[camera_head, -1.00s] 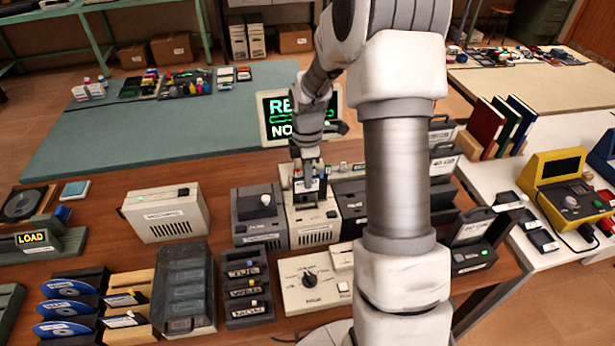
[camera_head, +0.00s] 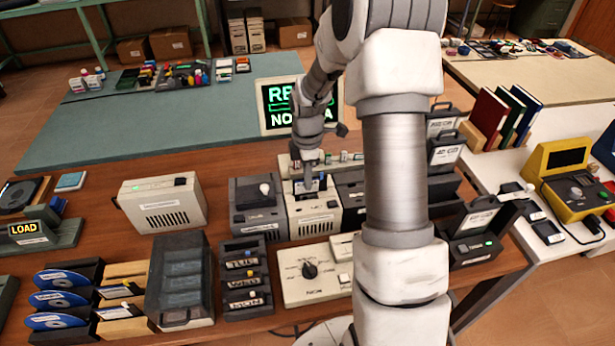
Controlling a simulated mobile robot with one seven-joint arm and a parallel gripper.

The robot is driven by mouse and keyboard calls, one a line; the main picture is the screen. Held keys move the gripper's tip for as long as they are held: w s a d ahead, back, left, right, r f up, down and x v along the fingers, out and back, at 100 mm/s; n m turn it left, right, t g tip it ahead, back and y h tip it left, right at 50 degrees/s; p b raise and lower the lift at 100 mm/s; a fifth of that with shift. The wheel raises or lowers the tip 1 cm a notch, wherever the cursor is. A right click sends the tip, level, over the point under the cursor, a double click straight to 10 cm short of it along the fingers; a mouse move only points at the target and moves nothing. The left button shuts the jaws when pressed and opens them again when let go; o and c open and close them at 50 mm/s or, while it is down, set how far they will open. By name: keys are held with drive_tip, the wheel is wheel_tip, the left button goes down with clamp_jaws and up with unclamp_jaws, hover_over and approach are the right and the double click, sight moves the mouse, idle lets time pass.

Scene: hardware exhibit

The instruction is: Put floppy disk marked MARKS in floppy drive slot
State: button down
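A beige drive unit (camera_head: 314,221) with a vented front stands in the middle of the wooden bench, between two darker grey units. My gripper (camera_head: 309,181) is directly over its top, pointing down. A small dark blue floppy disk (camera_head: 318,184) is at the fingertips, upright at the top of the drive unit. The fingers appear closed on it. Its marking is too small to read. How deep it sits in the slot is hidden by the fingers.
A monitor (camera_head: 279,105) with green text, partly covered by my arm, stands behind. A dial box (camera_head: 309,273) and a labelled rack (camera_head: 247,308) are in front. A grey-lidded case (camera_head: 180,285) and blue discs (camera_head: 62,300) lie left. My arm hides part of the right side.

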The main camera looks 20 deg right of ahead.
drive_tip(key=shift+f+b, duration=0.65)
drive_tip(key=shift+f, duration=0.55)
drive_tip(key=c, duration=1)
unclamp_jaws()
drive_tip(key=shift+r+p, duration=3.05)
drive_tip(key=shift+r, duration=0.95)
